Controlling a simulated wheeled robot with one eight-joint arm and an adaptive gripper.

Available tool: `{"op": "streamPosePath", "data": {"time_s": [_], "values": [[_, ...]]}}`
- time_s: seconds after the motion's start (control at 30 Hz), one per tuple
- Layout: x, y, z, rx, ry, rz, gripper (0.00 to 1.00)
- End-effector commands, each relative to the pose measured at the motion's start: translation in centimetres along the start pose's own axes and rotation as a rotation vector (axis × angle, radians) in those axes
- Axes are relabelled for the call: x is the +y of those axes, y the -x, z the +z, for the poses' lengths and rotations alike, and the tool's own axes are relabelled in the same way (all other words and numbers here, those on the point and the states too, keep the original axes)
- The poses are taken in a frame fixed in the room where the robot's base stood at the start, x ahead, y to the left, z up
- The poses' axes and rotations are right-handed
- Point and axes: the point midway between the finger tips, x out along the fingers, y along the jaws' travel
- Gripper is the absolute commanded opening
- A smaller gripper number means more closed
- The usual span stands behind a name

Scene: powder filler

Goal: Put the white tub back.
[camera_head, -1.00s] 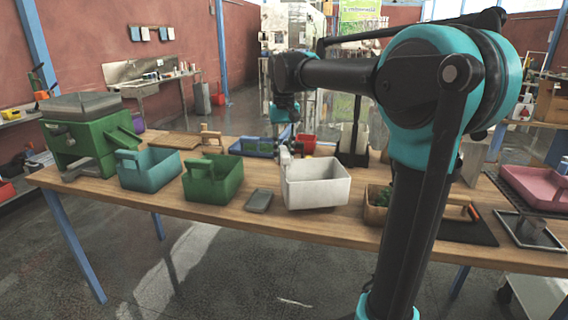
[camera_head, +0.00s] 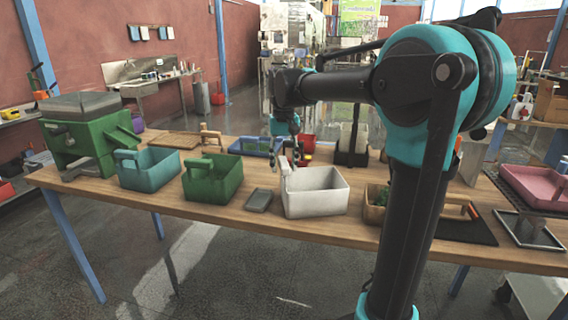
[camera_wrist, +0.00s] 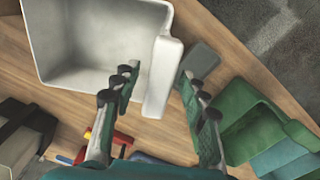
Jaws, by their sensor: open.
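The white tub (camera_head: 318,203) sits upright on the wooden table near its front edge, right of the green tub. It looks empty. Its upright handle (camera_head: 286,172) is on its left side. In the wrist view the white tub (camera_wrist: 95,45) fills the upper left, and its handle (camera_wrist: 162,85) shows between my fingers. My gripper (camera_head: 291,155) is open just behind the handle in the head view. In the wrist view my gripper (camera_wrist: 157,75) has one finger on each side of the handle; I cannot tell whether either touches it.
The green tub (camera_head: 214,187) and teal tub (camera_head: 149,176) stand to the left, beyond a small grey block (camera_head: 258,200). A green machine (camera_head: 85,138) stands at the far left. A wooden tub (camera_head: 374,213) is close on the right. A dark holder (camera_head: 352,158) stands behind.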

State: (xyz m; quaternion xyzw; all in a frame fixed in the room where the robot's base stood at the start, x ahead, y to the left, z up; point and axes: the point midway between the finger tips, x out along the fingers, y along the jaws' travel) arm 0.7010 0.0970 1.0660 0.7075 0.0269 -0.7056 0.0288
Motion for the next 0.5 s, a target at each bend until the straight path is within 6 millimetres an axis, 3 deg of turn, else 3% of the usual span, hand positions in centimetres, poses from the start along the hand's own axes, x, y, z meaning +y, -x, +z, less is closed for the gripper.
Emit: {"op": "streamPosePath", "data": {"time_s": [0.27, 0.5], "values": [[0.0, 1.3, 0.0, 0.000, 0.000, 0.000, 0.44], [0.0, 5.9, 0.0, 0.000, 0.000, 0.000, 0.44]]}}
